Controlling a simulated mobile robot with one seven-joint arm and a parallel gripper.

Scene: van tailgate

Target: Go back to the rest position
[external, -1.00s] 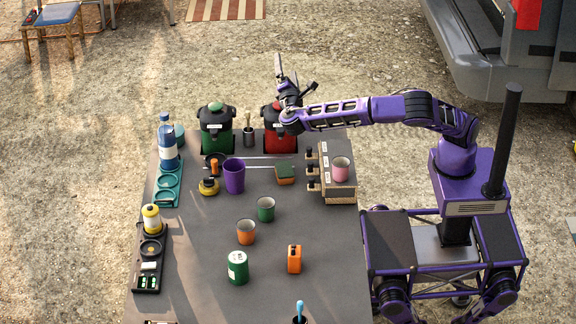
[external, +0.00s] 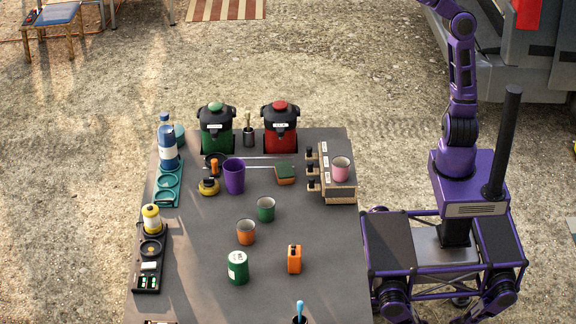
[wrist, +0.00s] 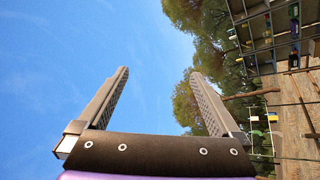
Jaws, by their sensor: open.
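My gripper (wrist: 160,85) shows in the wrist view with its two fingers spread wide and nothing between them. Sky and trees lie behind the fingers. In the external view my arm is raised upright above its base at the right, and the gripper end is out of the picture past the top edge. The arm is clear of the table (external: 200,270) and touches nothing that I can see.
On the table stand a red-lidded dispenser (external: 280,130), a green-lidded dispenser (external: 216,130), a purple cup (external: 234,177), a pink cup (external: 341,169) on a drawer box (external: 339,197), and several other cups and containers. The van (external: 500,70) is close behind the arm.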

